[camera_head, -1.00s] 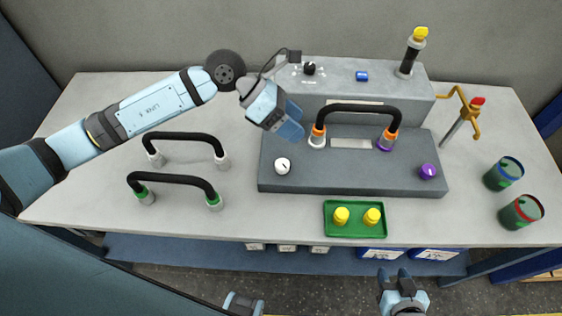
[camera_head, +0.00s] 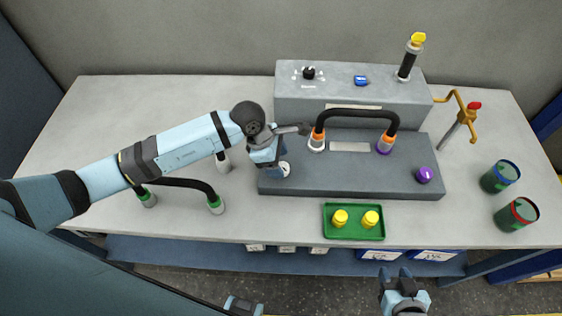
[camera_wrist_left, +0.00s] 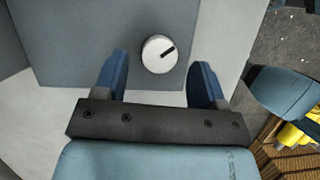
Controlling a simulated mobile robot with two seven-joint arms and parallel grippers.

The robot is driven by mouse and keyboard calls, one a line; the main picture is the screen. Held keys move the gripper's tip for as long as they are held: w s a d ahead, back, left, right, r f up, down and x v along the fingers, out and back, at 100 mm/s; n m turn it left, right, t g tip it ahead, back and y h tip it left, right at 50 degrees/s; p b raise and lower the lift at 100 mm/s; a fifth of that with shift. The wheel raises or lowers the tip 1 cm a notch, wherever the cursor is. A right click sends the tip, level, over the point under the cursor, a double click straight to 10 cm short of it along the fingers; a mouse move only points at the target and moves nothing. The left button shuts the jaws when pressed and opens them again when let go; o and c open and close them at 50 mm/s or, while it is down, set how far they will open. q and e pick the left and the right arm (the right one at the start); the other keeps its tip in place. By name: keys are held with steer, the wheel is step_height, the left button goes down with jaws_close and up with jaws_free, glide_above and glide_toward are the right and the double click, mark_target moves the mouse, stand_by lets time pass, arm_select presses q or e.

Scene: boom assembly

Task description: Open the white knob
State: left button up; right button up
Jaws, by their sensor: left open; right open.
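The white knob (camera_head: 285,169) sits on the left end of the grey lower panel (camera_head: 340,181). In the head view my left gripper (camera_head: 280,170) is right at it and partly hides it. In the left wrist view the white knob (camera_wrist_left: 158,54) shows whole, with a dark pointer mark slanting to the upper right. The two blue fingers of my left gripper (camera_wrist_left: 156,82) stand open on either side of it, with gaps; I cannot tell their height over the panel. My right gripper (camera_head: 397,274) is open and empty in front of the table's front edge.
A black handle hose (camera_head: 357,114) arches over the panel to the knob's right. Another handle (camera_head: 180,183) stands left, below my left arm. A green tray (camera_head: 355,234) with yellow pieces lies in front. A purple knob (camera_head: 424,175) sits at the panel's right end.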

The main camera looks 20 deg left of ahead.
arm_select(q)
steer(key=shift+x, duration=1.25)
steer(key=c, duration=0.9)
steer(key=n+t, duration=0.1)
steer(key=n, duration=0.2)
steer(key=shift+n+t, duration=0.3)
steer(key=shift+n, duration=0.1)
steer(key=shift+s+n+t+y+b, duration=0.1)
steer(key=shift+n+t+y+b, duration=0.4)
steer(key=shift+n, duration=1.5)
steer(key=shift+y, duration=0.3)
